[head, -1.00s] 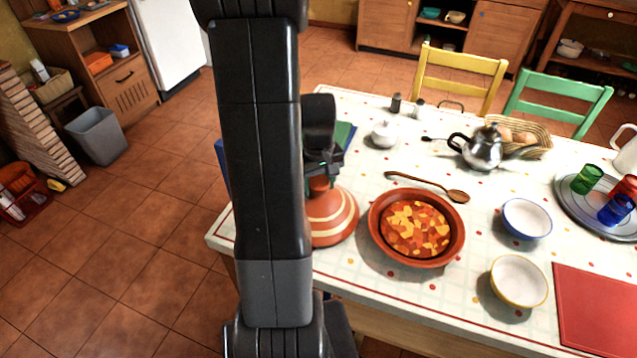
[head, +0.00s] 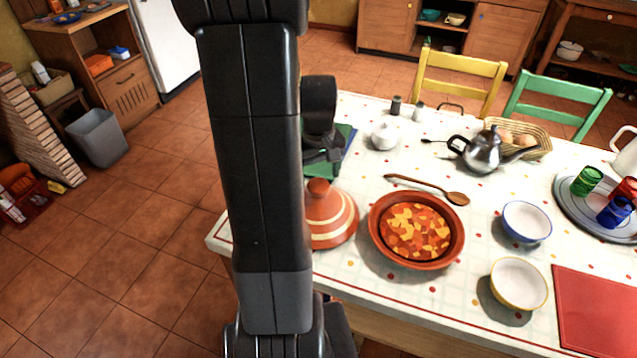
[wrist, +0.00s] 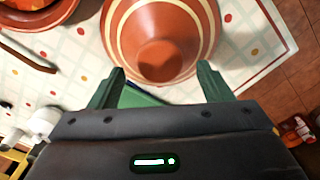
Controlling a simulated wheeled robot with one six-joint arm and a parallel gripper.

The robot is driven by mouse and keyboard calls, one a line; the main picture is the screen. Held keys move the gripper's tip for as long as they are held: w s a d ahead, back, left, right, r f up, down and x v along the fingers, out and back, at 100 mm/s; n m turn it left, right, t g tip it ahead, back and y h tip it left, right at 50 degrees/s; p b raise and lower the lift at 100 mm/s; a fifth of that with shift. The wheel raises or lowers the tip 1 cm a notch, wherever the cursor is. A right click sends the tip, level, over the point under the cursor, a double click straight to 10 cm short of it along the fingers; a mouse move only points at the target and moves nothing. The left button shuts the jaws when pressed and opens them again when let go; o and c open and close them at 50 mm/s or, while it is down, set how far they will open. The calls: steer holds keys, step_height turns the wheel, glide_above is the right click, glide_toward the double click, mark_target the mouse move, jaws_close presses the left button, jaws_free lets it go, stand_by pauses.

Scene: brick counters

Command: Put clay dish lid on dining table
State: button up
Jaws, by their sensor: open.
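The clay dish lid (head: 331,222), an orange-brown cone with cream stripes and a knob on top, sits on the dining table (head: 400,285) left of the clay dish (head: 374,240) of stew. The lid also shows in the wrist view (wrist: 190,25), ahead of my gripper (wrist: 160,82). The gripper's two green fingers are apart with nothing between them. In the head view, my gripper is above and behind the lid's knob, apart from it. My arm hides part of the table's left end.
A wooden spoon (head: 425,186), a white sugar pot (head: 385,136) and a teapot (head: 483,152) stand behind the dish. Two bowls (head: 527,222) (head: 518,283) and a red mat (head: 598,310) are to the right. A green book (head: 345,163) lies beneath my gripper.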

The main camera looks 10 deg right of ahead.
step_height(320, 180, up, 8)
steer(key=shift+f, duration=0.25)
